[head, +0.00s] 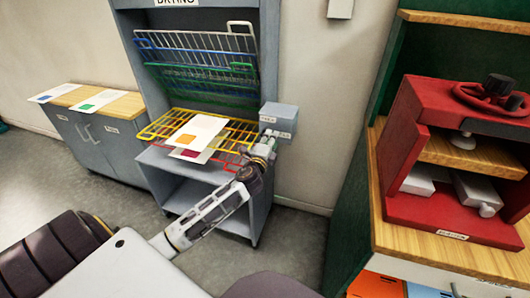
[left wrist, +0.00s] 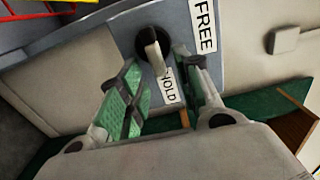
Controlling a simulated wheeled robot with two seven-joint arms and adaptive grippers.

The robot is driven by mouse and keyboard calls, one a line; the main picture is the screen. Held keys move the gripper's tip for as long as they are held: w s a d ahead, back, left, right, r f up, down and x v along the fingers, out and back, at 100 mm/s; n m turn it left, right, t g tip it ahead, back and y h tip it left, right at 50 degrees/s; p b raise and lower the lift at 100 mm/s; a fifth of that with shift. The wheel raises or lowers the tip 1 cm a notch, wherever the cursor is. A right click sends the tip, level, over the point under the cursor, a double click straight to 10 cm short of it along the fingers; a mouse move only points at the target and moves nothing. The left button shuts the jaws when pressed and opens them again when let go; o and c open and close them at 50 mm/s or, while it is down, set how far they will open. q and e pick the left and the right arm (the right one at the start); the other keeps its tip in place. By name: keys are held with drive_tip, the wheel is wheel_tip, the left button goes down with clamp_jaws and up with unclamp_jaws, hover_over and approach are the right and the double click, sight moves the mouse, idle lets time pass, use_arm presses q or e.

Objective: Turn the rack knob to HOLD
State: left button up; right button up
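The rack knob (left wrist: 155,45) shows in the left wrist view as a grey bar handle on a black round base, on a grey panel. A FREE label (left wrist: 203,25) is to its right and a HOLD label (left wrist: 170,85) is below it. The handle's lower end lies near HOLD; I cannot tell which end is the pointer. My left gripper (left wrist: 156,62) is open, its green-padded fingers on either side of the handle, with gaps visible. In the head view my left gripper (head: 264,148) is at the grey box (head: 278,117) on the rack's right side, hiding the knob. My right gripper is not in view.
The drying rack (head: 196,42) has coloured wire shelves, with paper sheets (head: 200,130) on the yellow one. A low cabinet (head: 92,135) stands left. A red press (head: 430,190) stands on a wooden-topped bench at right. Open floor lies between rack and bench.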

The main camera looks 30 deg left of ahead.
use_arm(q)
drive_tip(key=v, duration=1.1)
drive_tip(key=shift+s+d, duration=0.2)
drive_tip(key=shift+s, duration=0.15)
idle(0.3)
idle(0.8)
